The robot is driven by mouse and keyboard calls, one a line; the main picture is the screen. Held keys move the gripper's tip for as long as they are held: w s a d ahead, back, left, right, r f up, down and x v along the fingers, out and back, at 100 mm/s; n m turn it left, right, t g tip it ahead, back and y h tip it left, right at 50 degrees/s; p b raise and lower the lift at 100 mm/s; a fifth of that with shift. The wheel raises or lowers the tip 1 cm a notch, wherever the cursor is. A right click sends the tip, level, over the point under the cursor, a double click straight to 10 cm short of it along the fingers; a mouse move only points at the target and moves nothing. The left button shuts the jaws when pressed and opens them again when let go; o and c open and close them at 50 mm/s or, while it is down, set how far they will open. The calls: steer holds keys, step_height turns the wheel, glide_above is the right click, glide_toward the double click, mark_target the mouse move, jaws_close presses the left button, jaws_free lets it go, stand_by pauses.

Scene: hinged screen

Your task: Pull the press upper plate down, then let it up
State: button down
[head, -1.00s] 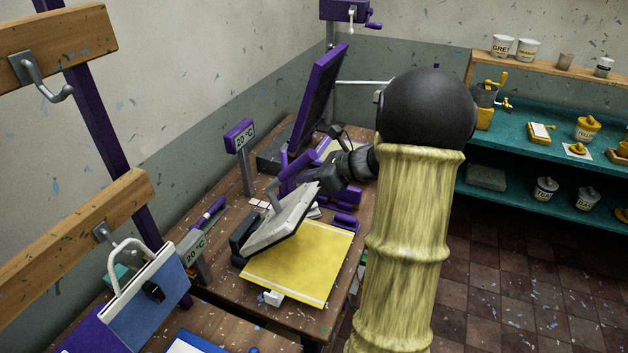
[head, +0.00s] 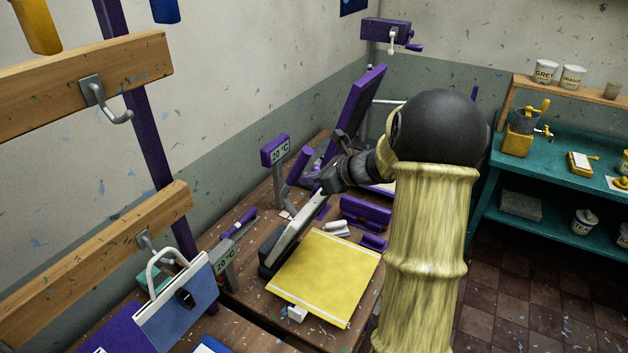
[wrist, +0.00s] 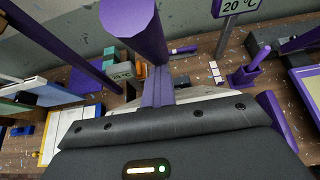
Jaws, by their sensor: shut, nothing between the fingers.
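The press has a yellow lower bed (head: 325,275) with white borders and a pale grey hinged upper plate (head: 294,228). The plate stands raised and steeply tilted at the bed's left side, nearly edge-on in the head view. My gripper (head: 328,183) is shut and empty at the plate's upper end; I cannot tell whether it touches. A thick purple bar (head: 302,166) rises just left of it. In the wrist view, a purple bar (wrist: 138,25) stands ahead of my gripper, with a pale strip of the plate (wrist: 205,93) behind the palm. The fingertips are not clearly seen.
A temperature sign (head: 277,151) stands behind the press, and another sign (head: 226,260) stands at left. Purple blocks (head: 366,212) lie right of the plate. A tall purple panel (head: 355,107) stands behind. A wooden rail with a hook (head: 165,245) is at left.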

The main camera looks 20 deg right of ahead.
steer(key=shift+w+a+r, duration=0.1)
steer(key=shift+r, duration=0.05)
steer(key=shift+w+a+r+p, duration=0.15)
steer(key=shift+w+a+p, duration=0.15)
steer(key=shift+w+a, duration=0.75)
steer(key=shift+w+a+r+p, duration=0.2)
steer(key=shift+w+a, duration=0.5)
steer(key=shift+w, duration=0.5)
steer(key=shift+f, duration=0.1)
steer(key=c, duration=1.4)
jaws_free()
steer(key=shift+o, duration=0.2)
steer(key=shift+d, duration=0.1)
steer(key=b+v, duration=0.4)
steer(key=v, duration=1.3)
steer(key=shift+s, duration=0.15)
